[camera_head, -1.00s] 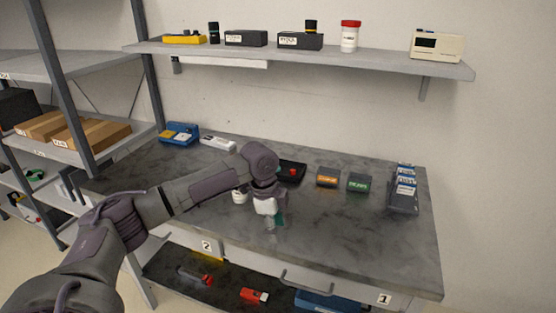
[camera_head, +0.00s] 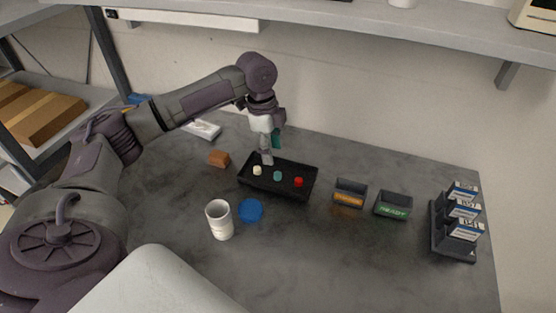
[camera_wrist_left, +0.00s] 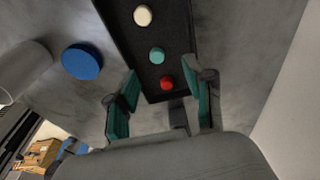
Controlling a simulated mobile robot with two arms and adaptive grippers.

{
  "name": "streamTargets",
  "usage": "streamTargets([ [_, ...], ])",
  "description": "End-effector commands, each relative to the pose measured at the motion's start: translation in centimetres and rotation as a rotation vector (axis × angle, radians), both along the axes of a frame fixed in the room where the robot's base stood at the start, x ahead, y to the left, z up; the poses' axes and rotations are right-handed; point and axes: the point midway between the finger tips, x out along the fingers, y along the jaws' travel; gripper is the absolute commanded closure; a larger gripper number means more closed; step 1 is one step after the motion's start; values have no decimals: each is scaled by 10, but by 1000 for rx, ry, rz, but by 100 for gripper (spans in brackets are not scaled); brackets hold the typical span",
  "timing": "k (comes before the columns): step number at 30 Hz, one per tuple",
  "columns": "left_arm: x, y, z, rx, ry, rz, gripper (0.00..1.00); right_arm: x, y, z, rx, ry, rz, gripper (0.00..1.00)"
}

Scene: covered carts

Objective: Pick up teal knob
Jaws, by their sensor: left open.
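The teal knob (camera_head: 278,176) sits in a black tray (camera_head: 250,186) on the grey worktop, between a cream knob (camera_head: 257,170) and a red knob (camera_head: 298,182). In the left wrist view the teal knob (camera_wrist_left: 157,56) lies in the middle of the row, beyond the red knob (camera_wrist_left: 167,83). My left gripper (camera_head: 270,150) is over the back edge of the tray. It is open and empty, with its teal-padded fingers (camera_wrist_left: 163,105) spread apart in the wrist view, short of the teal knob. My right gripper is not in view.
A white cup (camera_head: 220,220) and a blue lid (camera_head: 251,211) stand in front of the tray. An orange-brown block (camera_head: 218,159) is to its left. Two small bins, orange-labelled (camera_head: 350,193) and green-labelled (camera_head: 393,205), and a card rack (camera_head: 456,230) stand right. The front right worktop is clear.

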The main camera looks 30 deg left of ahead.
Motion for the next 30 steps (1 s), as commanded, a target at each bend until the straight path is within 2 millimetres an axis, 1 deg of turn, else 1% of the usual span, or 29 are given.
streamTargets([
  [1,-1,-1,-4,1,4,-1,48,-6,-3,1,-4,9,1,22],
  [4,0,-2,-15,1,4,-1,48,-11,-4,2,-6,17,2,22],
  [8,0,-5,-28,1,4,0,48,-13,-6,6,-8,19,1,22],
  [12,0,-10,-48,1,5,0,48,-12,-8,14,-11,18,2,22],
  [15,0,-12,-63,1,4,2,48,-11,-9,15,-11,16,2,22],
  [19,1,-13,-71,1,1,1,48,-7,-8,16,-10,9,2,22],
  [25,1,-13,-72,1,0,1,48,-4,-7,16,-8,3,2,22],
  [26,1,-13,-72,1,0,1,51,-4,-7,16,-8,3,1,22],
  [30,1,-13,-72,1,0,1,74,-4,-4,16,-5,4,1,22],
])
